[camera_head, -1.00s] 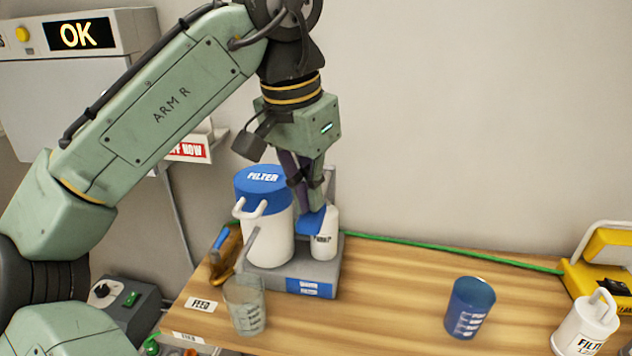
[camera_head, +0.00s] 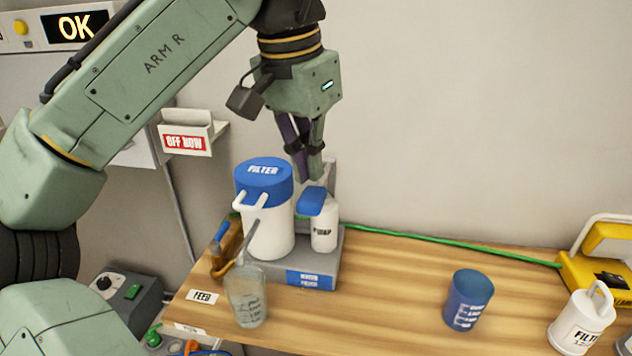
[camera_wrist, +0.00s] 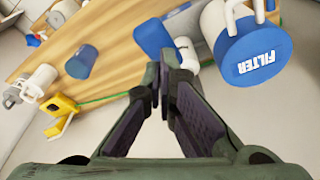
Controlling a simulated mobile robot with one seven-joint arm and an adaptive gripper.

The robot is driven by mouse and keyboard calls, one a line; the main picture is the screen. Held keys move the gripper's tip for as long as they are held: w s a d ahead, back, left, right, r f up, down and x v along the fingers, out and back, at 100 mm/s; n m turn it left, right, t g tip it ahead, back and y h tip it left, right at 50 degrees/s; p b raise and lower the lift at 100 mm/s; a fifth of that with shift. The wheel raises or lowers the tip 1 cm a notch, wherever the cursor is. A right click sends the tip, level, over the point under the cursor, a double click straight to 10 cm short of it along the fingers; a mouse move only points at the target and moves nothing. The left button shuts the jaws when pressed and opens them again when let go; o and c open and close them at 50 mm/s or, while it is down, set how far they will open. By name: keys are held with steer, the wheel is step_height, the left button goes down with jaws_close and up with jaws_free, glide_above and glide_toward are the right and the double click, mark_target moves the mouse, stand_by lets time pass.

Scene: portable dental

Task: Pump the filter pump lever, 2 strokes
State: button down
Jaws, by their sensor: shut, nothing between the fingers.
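The filter unit stands at the back left of the wooden bench, a white canister with a blue lid marked FILTER (camera_head: 264,180). Beside it on the same grey base (camera_head: 312,268) is the white pump (camera_head: 323,236) with a blue lever (camera_head: 311,201) on top. My gripper (camera_head: 308,177) points down just above the lever, shut and empty, with a small gap to it. In the wrist view the shut fingertips (camera_wrist: 162,75) lie over the blue lever (camera_wrist: 152,38), and the FILTER lid (camera_wrist: 253,60) is to the right.
A clear beaker (camera_head: 246,296) stands in front of the filter under its spout. A blue cup (camera_head: 469,300) stands mid-bench. A white filter canister (camera_head: 582,322) and a yellow device (camera_head: 606,254) are at the right. A green hose (camera_head: 450,247) runs along the wall.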

steer(key=v, duration=0.5)
steer(key=shift+w+d, duration=0.35)
steer(key=shift+w, duration=0.05)
